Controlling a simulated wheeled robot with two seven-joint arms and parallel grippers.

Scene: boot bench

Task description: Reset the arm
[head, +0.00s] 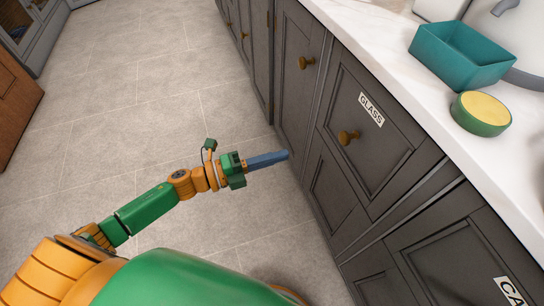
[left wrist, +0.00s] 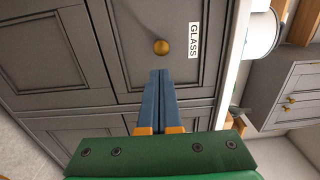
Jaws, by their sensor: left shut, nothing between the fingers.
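My left gripper (head: 284,156) reaches out over the floor from the left in the head view, in front of the dark cabinets. Its blue fingers are shut with nothing between them, and they also show in the left wrist view (left wrist: 160,74). In the head view the fingertips are apart from the drawer labelled GLASS (head: 350,145). In the left wrist view they point toward that drawer's brass knob (left wrist: 161,46), with no visible contact. The drawer looks closed. My right gripper is not in either view.
A white marble counter (head: 420,88) runs above the dark cabinets. On it are a teal open box (head: 462,55) and a green round container with a yellow top (head: 481,112). A brown wooden piece (head: 15,105) stands at the left. The tiled floor (head: 150,90) between is clear.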

